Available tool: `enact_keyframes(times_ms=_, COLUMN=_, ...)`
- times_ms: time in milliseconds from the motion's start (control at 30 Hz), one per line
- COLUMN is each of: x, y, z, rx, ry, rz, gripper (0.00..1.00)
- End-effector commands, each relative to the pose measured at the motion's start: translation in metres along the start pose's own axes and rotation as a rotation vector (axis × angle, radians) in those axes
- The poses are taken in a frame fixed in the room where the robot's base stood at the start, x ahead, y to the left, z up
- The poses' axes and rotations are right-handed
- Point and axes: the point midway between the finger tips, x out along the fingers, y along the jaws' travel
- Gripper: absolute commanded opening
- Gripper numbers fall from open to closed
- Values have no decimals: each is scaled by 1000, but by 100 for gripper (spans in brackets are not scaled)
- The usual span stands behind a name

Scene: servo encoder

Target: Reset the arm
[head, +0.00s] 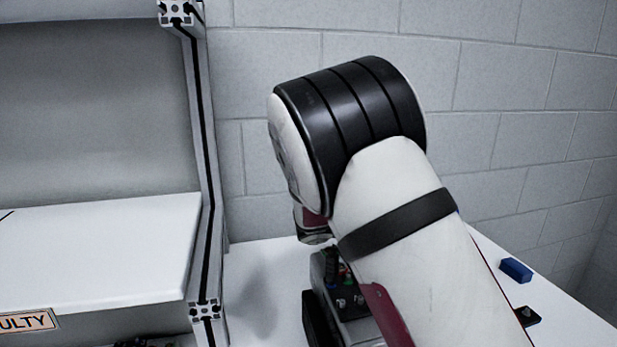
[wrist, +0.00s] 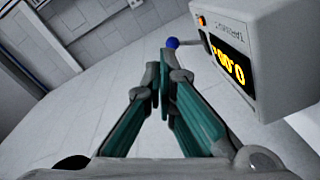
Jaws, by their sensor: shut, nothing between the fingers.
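My arm (head: 400,220) fills the middle of the head view and hides my gripper there. Just beyond the tips is a blue ball (wrist: 172,43). To the right stands a pale grey box with a lit orange display (wrist: 228,62), seen tilted. The ball appears close to the box's side; whether it touches the fingers I cannot tell.
In the head view a dark device with knobs (head: 342,293) sits on the white table (head: 262,290), partly behind my arm. A blue block (head: 516,269) and a small black item (head: 528,316) lie at the right. A framed shelf (head: 110,245) with a label partly reading "ULTY" stands left.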

Motion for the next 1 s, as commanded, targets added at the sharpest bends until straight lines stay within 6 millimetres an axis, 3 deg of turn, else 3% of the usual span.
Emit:
enact_keyframes(times_ms=33, x=7, y=17, z=12, rx=-4, ry=-60, rz=-36, gripper=0)
enact_keyframes(times_ms=167, x=17, y=51, z=53, rx=-40, ry=-223, rz=-168, gripper=0)
enact_keyframes(times_ms=367, x=11, y=99, z=116, rx=-82, ry=-415, rz=-413, gripper=0)
enact_keyframes(times_ms=667, x=-34, y=163, z=191, rx=-86, ry=-532, rz=-808, gripper=0)
enact_keyframes(times_ms=1000, x=-110, y=226, z=252, rx=-19, ry=-437, rz=-1198, gripper=0)
